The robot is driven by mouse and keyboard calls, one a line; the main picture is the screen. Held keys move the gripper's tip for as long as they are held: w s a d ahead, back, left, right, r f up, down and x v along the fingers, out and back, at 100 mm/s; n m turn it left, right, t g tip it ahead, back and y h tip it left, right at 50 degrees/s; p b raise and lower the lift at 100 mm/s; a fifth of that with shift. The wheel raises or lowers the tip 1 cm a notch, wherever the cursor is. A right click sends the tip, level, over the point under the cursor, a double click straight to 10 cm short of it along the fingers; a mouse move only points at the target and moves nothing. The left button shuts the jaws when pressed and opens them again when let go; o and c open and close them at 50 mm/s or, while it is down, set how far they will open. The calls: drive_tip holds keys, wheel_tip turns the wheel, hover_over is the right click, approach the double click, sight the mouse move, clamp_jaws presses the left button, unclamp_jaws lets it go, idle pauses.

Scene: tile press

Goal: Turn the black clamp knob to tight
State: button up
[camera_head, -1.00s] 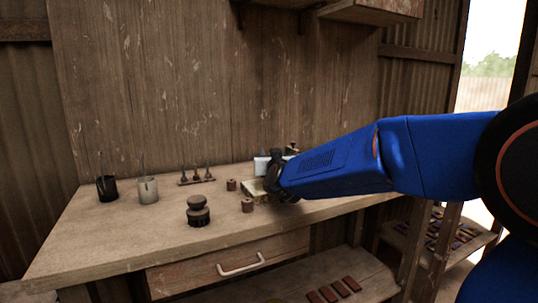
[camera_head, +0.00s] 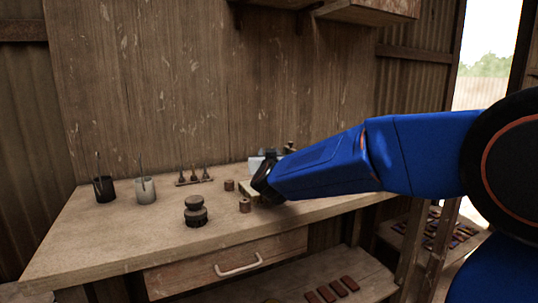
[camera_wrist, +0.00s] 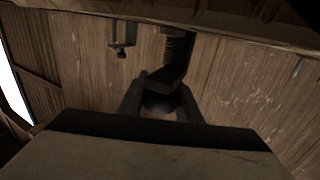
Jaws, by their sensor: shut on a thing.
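My gripper (camera_wrist: 161,100) is shut on the black clamp knob (camera_wrist: 160,104), a dark round shape between its two fingers in the wrist view. The knob's marking and turn angle are too dark to read. In the head view my gripper (camera_head: 264,180) is at the tile press (camera_head: 255,165), on the right part of the bench. The arm hides the knob and most of the press there. A pale part and a bit of the yellowish base show left of the gripper.
On the bench (camera_head: 110,240) stand a black pot (camera_head: 104,190), a grey pot (camera_head: 145,191), a small tool rack (camera_head: 194,181), a dark stacked round piece (camera_head: 195,212) and two small brown cylinders (camera_head: 229,185) near the press. The front left of the bench is clear.

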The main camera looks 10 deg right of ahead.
drive_tip(key=o, duration=1)
drive_tip(key=shift+o, duration=0.2)
drive_tip(key=s+a, duration=0.3)
drive_tip(key=s, duration=1.4)
drive_tip(key=shift+s, duration=0.1)
